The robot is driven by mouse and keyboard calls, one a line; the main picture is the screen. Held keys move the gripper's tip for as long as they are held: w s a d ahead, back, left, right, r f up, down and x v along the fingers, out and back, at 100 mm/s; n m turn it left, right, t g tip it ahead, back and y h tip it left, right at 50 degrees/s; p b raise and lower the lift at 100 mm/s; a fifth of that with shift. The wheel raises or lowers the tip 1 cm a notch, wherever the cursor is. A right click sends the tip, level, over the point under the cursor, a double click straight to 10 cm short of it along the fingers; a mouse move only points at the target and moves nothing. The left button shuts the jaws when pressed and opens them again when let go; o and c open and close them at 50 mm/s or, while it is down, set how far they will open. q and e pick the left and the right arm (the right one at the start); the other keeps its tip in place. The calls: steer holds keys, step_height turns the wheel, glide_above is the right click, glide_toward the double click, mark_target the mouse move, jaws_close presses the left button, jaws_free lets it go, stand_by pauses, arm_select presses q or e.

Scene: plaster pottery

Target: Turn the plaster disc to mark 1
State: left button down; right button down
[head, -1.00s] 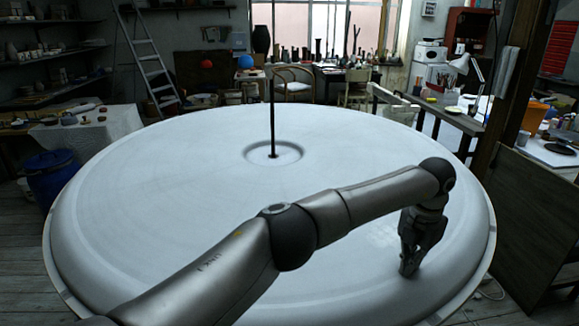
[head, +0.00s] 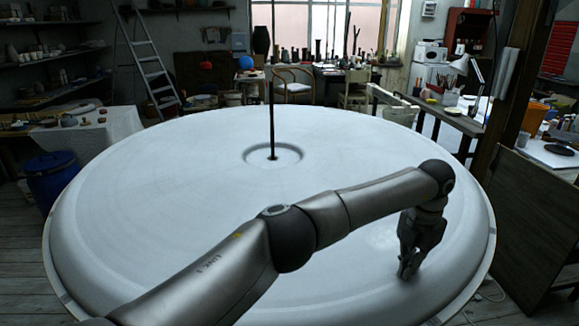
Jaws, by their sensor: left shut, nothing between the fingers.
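The large white plaster disc (head: 180,210) fills the middle of the head view. It has a raised rounded rim and a shallow ring at its centre, where a thin dark upright rod (head: 272,90) stands. My left arm reaches across the disc from the lower left. My left gripper (head: 405,272) points down at the right part of the disc, close to its surface, fingers together and empty. I cannot tell whether the fingertips touch the plaster. No mark 1 can be made out on the disc. My right gripper is not in view.
A blue bin (head: 52,180) stands at the left, beside a cloth-covered table (head: 95,130). A ladder (head: 148,60) leans behind. A wooden post and a board (head: 530,225) stand close to the disc's right edge. A bench with pots is at the back.

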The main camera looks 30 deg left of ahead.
arm_select(q)
steer(key=shift+w+r+p, duration=0.1)
steer(key=shift+r+p, duration=0.2)
steer(key=shift+r, duration=0.45)
steer(key=shift+d+r+p, duration=0.1)
steer(key=shift+r+p, duration=1.4)
steer(key=shift+r, duration=1)
